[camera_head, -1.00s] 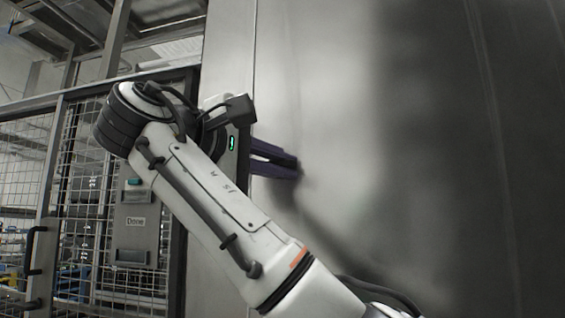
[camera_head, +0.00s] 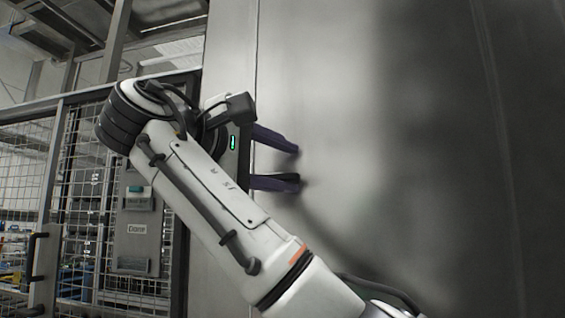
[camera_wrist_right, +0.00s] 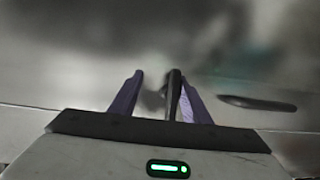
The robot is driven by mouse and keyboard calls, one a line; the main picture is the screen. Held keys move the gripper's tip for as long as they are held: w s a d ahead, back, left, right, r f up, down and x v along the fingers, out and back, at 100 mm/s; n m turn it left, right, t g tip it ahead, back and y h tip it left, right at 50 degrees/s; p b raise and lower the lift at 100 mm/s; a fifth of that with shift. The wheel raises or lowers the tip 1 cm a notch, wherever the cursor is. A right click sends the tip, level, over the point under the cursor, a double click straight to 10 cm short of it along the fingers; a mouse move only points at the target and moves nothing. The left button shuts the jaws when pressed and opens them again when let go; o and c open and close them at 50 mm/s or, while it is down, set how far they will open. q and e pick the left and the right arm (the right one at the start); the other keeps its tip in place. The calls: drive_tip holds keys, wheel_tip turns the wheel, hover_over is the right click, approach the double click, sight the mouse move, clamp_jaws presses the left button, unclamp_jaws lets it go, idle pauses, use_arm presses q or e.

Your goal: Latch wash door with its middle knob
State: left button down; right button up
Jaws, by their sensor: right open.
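A large smooth grey metal surface (camera_head: 330,90), seemingly the wash door or its surround, fills the right of the head view. My right gripper (camera_head: 297,166) is open, its two purple fingers pointing right, close to this surface. In the right wrist view the open gripper (camera_wrist_right: 160,82) has a dark upright bar against its right finger; I cannot tell whether this is a knob or part of the finger. A dark elongated piece (camera_wrist_right: 255,103) lies on the surface to the right of the fingers. I cannot make out a middle knob for certain. My left gripper is out of view.
A dark-framed mesh fence (camera_head: 85,175) stands at the left. A grey control box (camera_head: 137,230) with a "Done" label hangs on it. A black handle (camera_head: 33,255) is at the far left. My right arm covers the lower middle of the head view.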

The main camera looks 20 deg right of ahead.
drive_tip(key=o, duration=1.3)
wheel_tip(320, 180, up, 7)
drive_tip(key=p, duration=0.3)
drive_tip(key=shift+s+f+p, duration=0.15)
drive_tip(key=shift+p, duration=0.15)
drive_tip(key=shift+c, duration=0.2)
drive_tip(key=shift+o, duration=0.7)
drive_tip(key=shift+r, duration=0.25)
drive_tip(key=shift+d+r, duration=0.1)
drive_tip(key=shift+r, duration=0.25)
drive_tip(key=shift+w+a+r, duration=0.2)
drive_tip(key=shift+r, duration=0.25)
drive_tip(key=shift+g, duration=0.6)
drive_tip(key=f, duration=0.4)
drive_tip(key=shift+s+d, duration=0.15)
drive_tip(key=shift+s, duration=0.15)
drive_tip(key=shift+f+b, duration=0.2)
drive_tip(key=shift+b, duration=0.15)
